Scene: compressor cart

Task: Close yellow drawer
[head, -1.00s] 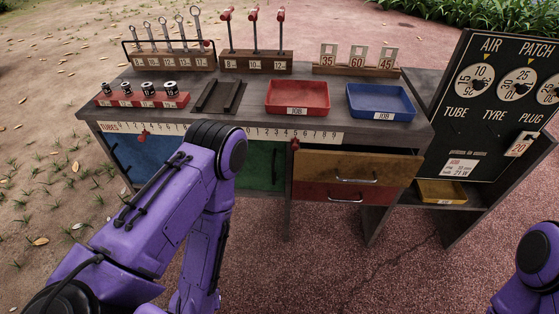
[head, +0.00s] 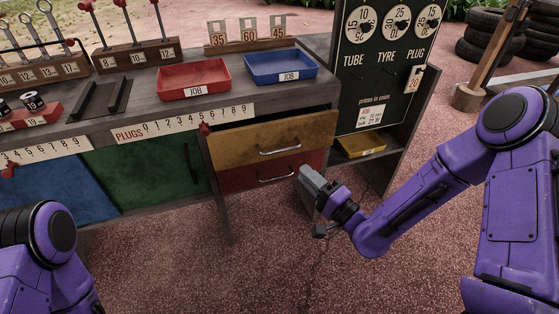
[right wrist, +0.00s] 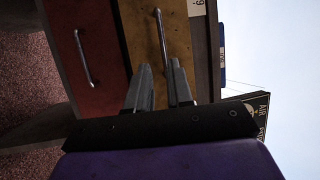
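The yellow drawer (head: 240,143) is in the bench, above the red drawer (head: 262,178). Its front stands out past the red one, so it looks partly pulled out. It has a metal handle (head: 280,150). My right gripper (head: 308,184) is in front of and below the drawer's right side. In the right wrist view, the gripper's two fingers (right wrist: 160,78) are apart with nothing between them, facing the yellow drawer front (right wrist: 177,35). I cannot tell whether they touch it. My left arm shows at lower left, its gripper out of view.
The bench top holds a red tray (head: 194,77) and a blue tray (head: 281,66). A green door (head: 145,172) is left of the drawers. A black price board (head: 383,75) and a small yellow bin (head: 360,146) stand at right. The ground in front is clear.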

